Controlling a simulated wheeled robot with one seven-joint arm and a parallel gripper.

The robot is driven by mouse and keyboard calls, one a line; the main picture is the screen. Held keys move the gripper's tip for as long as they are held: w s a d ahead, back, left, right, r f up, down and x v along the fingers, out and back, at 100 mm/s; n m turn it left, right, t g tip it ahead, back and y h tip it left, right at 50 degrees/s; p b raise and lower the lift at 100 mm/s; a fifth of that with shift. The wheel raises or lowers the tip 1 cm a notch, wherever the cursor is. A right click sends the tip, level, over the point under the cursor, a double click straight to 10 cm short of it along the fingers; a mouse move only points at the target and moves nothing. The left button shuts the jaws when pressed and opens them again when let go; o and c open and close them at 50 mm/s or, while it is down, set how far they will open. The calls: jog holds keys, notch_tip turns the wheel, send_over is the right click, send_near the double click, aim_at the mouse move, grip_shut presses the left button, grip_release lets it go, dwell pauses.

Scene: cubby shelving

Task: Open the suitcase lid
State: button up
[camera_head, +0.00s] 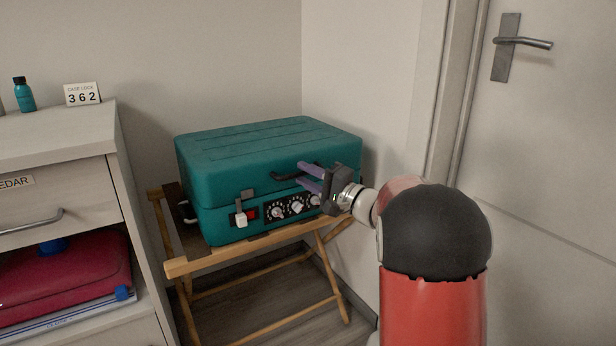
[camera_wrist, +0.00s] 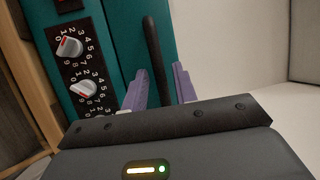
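The teal suitcase (camera_head: 215,180) lies flat with its lid (camera_head: 265,140) down. A black handle (camera_head: 280,176) sits on its front side, and it also shows in the wrist view (camera_wrist: 152,45). Below the handle is a black panel with several numbered dials (camera_head: 277,212), seen close in the wrist view (camera_wrist: 68,46). A latch with a white tab (camera_head: 241,219) is at the front left, beside a small red part. My gripper (camera_head: 300,173) is at the right part of the handle. Its purple fingers (camera_wrist: 159,83) are apart on either side of the handle, with gaps visible.
The suitcase rests on a wooden folding stand (camera_head: 178,268). A cabinet at left holds a card reading "CASE CODE 362" (camera_head: 82,94), a teal bottle (camera_head: 24,95) and a red case (camera_head: 65,278). A wall and door (camera_head: 550,150) stand at right.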

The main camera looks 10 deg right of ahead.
grip_shut()
